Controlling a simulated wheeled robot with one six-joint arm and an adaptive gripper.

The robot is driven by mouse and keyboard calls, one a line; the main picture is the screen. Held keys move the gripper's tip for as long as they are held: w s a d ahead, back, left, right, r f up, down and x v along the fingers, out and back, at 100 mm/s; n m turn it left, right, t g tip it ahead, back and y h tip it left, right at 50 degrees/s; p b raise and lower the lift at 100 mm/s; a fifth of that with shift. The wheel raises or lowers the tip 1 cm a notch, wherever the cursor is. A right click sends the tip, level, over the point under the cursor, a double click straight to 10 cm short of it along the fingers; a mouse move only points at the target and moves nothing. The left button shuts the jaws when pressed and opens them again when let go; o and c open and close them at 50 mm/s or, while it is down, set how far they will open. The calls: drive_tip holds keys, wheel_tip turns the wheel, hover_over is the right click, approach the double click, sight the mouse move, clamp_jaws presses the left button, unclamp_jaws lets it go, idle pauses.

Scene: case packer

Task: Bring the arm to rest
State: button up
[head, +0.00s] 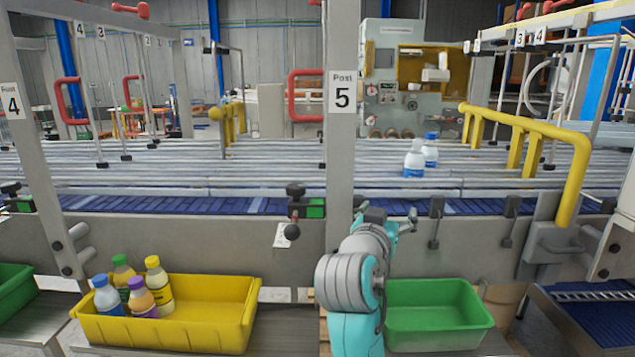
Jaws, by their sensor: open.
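My arm, teal and grey, rises from the bottom middle in the head view, in front of the post marked 5 (341,150). My gripper (390,217) is at its far end, close to the grey front of the conveyor (460,240). It is partly hidden behind my wrist. It is open, and I see nothing held in it.
A yellow bin (215,308) with several bottles (160,285) stands left of my arm. An empty-looking green bin (438,308) stands close on its right. Two white-and-blue bottles (414,160) stand on the conveyor. A yellow guard rail (535,128) is on the right.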

drive_tip(key=s+d+f+n+y, duration=0.1)
drive_tip(key=s+f+n+y, duration=0.15)
drive_tip(key=f, duration=0.85)
drive_tip(key=s+f+n+y, duration=0.15)
drive_tip(key=s+f, duration=0.25)
drive_tip(key=f, duration=0.7)
drive_tip(key=s+d+f+n+y, duration=0.2)
drive_tip(key=s+f+y, duration=0.1)
drive_tip(key=s+f, duration=1.05)
drive_tip(key=s+f+g+y, duration=0.1)
drive_tip(key=s+f, duration=0.2)
drive_tip(key=s, duration=0.7)
drive_tip(key=s+f, duration=0.2)
drive_tip(key=s, duration=0.8)
drive_tip(key=s+d+r, duration=0.1)
drive_tip(key=s+r, duration=0.1)
drive_tip(key=s, duration=0.6)
drive_tip(key=s+r+m, duration=0.1)
drive_tip(key=s+r, duration=0.1)
drive_tip(key=s, duration=0.6)
drive_tip(key=shift+d, duration=0.4)
drive_tip(key=shift+s+r, duration=0.25)
drive_tip(key=shift+r, duration=0.05)
